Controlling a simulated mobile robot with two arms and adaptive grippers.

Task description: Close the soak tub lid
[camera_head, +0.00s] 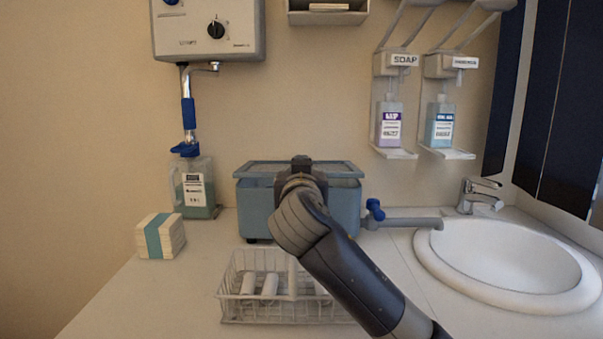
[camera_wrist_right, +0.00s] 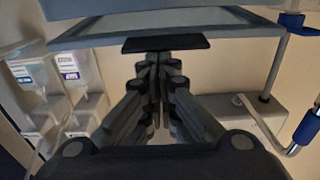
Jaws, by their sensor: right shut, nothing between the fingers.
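The soak tub (camera_head: 256,212) is a blue box on the counter against the wall. Its lid (camera_head: 256,170), a blue frame with a grey panel, looks nearly level over the tub; I cannot tell whether a gap is left under it. In the right wrist view the lid (camera_wrist_right: 150,28) spans the top, with a black tab (camera_wrist_right: 166,43) at its edge. My right gripper (camera_wrist_right: 158,65) is shut and empty, its fingertips close to this tab; contact is unclear. In the head view my right gripper (camera_head: 301,175) is in front of the tub's middle and hides part of it. My left gripper is not in view.
A white wire rack (camera_head: 235,307) stands in front of the tub. A sponge stack (camera_head: 160,236) and a jug (camera_head: 196,190) are at left. A blue-handled valve (camera_head: 375,210), pipe and sink (camera_head: 505,255) are at right. Soap dispensers (camera_head: 390,125) and a heater (camera_head: 205,30) hang above.

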